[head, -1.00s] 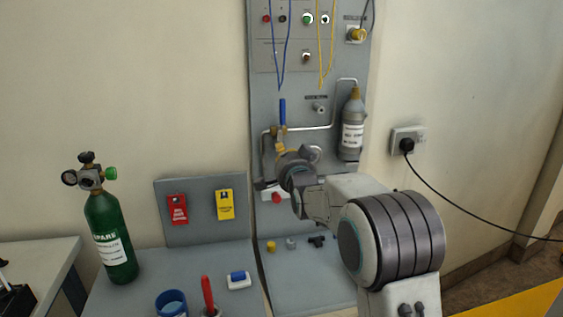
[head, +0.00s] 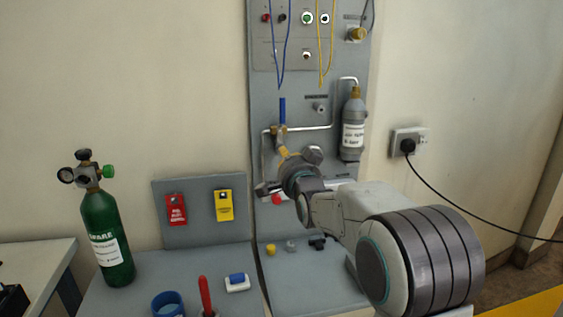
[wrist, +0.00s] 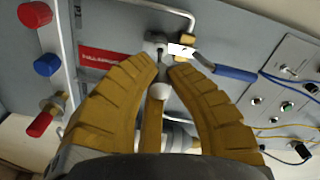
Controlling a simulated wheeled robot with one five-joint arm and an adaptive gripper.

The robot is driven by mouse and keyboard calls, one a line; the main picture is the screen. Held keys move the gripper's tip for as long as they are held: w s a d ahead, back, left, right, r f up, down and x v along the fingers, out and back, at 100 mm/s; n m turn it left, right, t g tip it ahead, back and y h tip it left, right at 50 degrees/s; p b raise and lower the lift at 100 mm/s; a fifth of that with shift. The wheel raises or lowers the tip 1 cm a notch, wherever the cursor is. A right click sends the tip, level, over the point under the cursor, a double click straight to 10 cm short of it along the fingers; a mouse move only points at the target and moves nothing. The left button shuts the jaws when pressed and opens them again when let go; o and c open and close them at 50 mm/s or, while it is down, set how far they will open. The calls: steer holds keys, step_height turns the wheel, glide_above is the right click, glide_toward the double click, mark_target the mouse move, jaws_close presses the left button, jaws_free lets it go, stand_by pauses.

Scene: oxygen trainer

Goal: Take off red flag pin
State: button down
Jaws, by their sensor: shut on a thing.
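The red flag (wrist: 105,60) with white lettering shows in the wrist view, just left of my fingertips. My gripper (wrist: 162,70) has its yellow fingers closed around a small grey pin part beside the flag. In the head view my gripper (head: 284,152) is at the panel, just below the blue-handled valve.
The grey panel (head: 335,185) has a grey bottle (head: 353,128), pipes, and hanging blue and yellow cables. A green cylinder (head: 104,235) stands left. Red and yellow tags (head: 223,205) hang on the small board. Small fittings lie on the bench below my arm.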

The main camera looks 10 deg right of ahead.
steer(key=shift+s+b, duration=0.95)
steer(key=shift+s, duration=0.4)
steer(key=shift+s, duration=0.1)
steer(key=shift+f, duration=0.1)
